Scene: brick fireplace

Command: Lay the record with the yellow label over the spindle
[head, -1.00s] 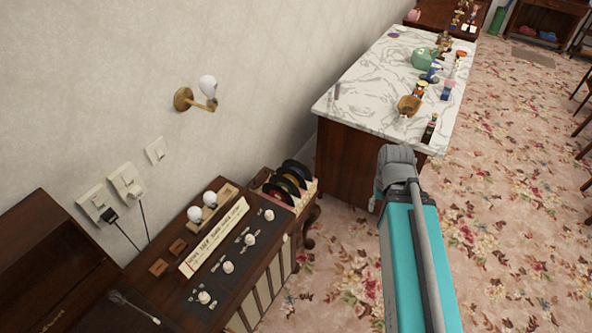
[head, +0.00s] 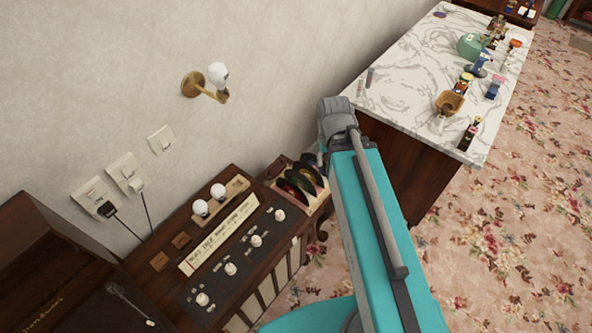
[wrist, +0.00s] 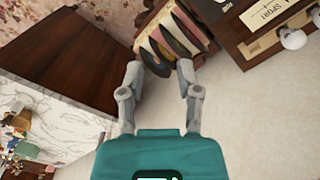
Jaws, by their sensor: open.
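Several dark records stand on edge in a wooden rack (head: 318,203) at the right end of the console. In the wrist view the rack (wrist: 203,30) is at the top centre, and the nearest record (wrist: 156,57) lies just beyond my fingertips. Its label looks yellowish, but the colours are too small to be sure. My gripper (wrist: 160,68) is open and empty, its fingers spread to either side of that record's outline. In the head view my arm hides the gripper. The turntable's tonearm (head: 131,303) shows at the lower left; I cannot make out the spindle.
An open wooden lid (head: 40,245) rises at the left. A marble-topped cabinet (head: 400,85) with bottles and small items stands right of the rack. The wall with its lamp (head: 210,82) is close behind.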

